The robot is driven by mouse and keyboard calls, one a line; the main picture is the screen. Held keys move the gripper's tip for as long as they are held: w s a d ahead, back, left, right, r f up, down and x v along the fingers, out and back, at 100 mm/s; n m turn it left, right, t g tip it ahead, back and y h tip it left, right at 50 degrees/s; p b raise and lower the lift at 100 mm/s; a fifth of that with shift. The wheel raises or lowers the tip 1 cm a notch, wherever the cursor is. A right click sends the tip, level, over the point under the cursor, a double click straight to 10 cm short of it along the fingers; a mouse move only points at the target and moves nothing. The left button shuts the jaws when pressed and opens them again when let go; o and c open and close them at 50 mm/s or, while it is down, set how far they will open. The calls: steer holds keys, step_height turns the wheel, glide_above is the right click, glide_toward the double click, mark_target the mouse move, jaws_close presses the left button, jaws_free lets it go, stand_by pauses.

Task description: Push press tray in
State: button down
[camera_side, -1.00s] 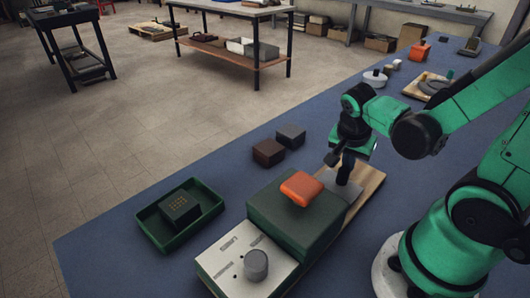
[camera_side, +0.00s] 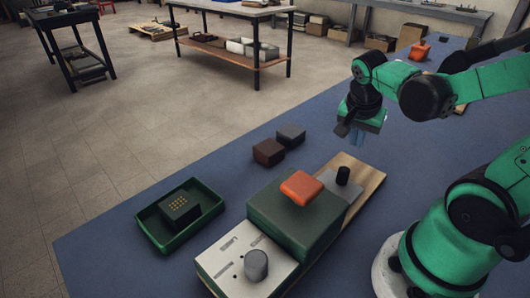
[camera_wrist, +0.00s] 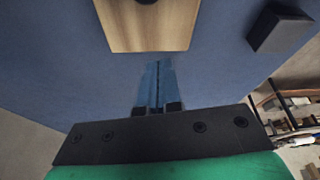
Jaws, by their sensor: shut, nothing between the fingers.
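The press is a dark green block (camera_side: 290,222) with an orange pad (camera_side: 301,188) on top, on a wooden board (camera_side: 365,184). A grey flat tray (camera_side: 343,191) with an upright black knob (camera_side: 343,175) sticks out of its far right side. My gripper (camera_side: 356,137) is shut and empty, raised above and beyond the knob, apart from it. In the wrist view, my shut fingers (camera_wrist: 157,86) point over bare blue table just off the end of the wooden board (camera_wrist: 148,32). Most of the press is out of the wrist view.
A white panel (camera_side: 225,263) with a grey knob (camera_side: 256,265) adjoins the press at the near left. A green tray (camera_side: 152,226) holding a dark block (camera_side: 180,209) is at left. Brown (camera_side: 268,152) and dark grey (camera_side: 291,136) boxes stand behind the press.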

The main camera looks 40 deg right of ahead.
mark_target(337, 188)
steer(key=v, duration=0.5)
steer(key=s+d+m+y, duration=0.2)
steer(key=d+m+y, duration=0.2)
steer(key=d+y, duration=0.3)
steer(key=x, duration=0.8)
steer(key=shift+s+a+f, duration=0.15)
steer(key=shift+a+f, duration=0.05)
steer(key=shift+f, duration=0.15)
steer(key=a, duration=0.3)
steer(key=shift+w+f, duration=0.2)
steer(key=shift+w, duration=0.1)
steer(key=shift+w+a, duration=0.1)
steer(key=shift+a, duration=0.45)
steer(key=shift+a, duration=2)
